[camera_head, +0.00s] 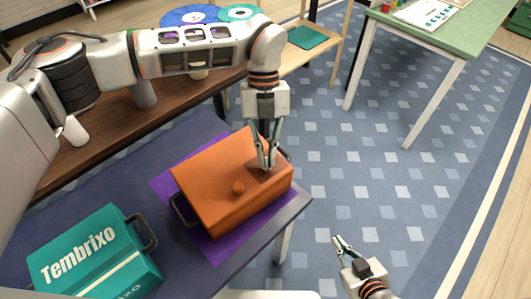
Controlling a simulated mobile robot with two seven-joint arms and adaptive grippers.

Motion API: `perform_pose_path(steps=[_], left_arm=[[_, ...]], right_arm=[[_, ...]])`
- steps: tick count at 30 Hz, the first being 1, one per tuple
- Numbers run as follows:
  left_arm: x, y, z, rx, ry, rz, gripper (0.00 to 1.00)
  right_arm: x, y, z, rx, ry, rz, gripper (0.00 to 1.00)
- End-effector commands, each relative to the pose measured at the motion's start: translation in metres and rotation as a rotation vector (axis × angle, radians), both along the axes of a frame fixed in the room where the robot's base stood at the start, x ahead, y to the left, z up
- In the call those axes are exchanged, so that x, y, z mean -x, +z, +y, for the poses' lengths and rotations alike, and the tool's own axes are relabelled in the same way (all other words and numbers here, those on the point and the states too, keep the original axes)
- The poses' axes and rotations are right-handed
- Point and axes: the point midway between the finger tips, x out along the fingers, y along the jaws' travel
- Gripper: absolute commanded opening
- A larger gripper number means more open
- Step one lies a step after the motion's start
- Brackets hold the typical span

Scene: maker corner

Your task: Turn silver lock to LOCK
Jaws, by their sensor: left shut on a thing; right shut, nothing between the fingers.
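An orange box (213,207) with a lid stands on a purple mat (216,252) on the dark blue table. My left gripper (266,166) points down at the far right part of the box's top. It is shut on a small part there, which the fingers mostly hide. I cannot make out a silver lock or any LOCK marking at this size. My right gripper (341,244) is shut and empty, low over the floor to the right of the table.
A teal box (95,262) marked Tembrixo, with a dark handle, stands on the near left of the blue table (190,135). A brown bench (115,147) lies behind. A green-topped table (450,28) is at the back right. Patterned carpet between is clear.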

Motion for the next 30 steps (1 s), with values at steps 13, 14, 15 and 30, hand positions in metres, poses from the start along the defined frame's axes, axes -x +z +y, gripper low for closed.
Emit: perform_pose_path(steps=[13,14,15,30], left_arm=[[0.0003,0.0001,-0.0046,-0.004,-0.427,-0.001,0.0],[0.0003,0.0002,-0.0046,-0.004,-0.455,-0.001,0.0],[0.0005,0.0002,-0.005,-0.004,-0.493,-0.001,0.0],[0.0025,0.0008,-0.0075,-0.002,-0.884,0.0,0.0]], right_arm=[[-0.0049,-0.0017,-0.0017,0.005,0.0,-0.008,0.0],[-0.0055,-0.0014,-0.0021,0.006,0.0,-0.01,0.0],[-0.0063,-0.001,-0.0025,0.007,-0.001,-0.011,0.0],[-0.0046,0.0008,-0.0032,0.008,-0.002,-0.011,0.0]])
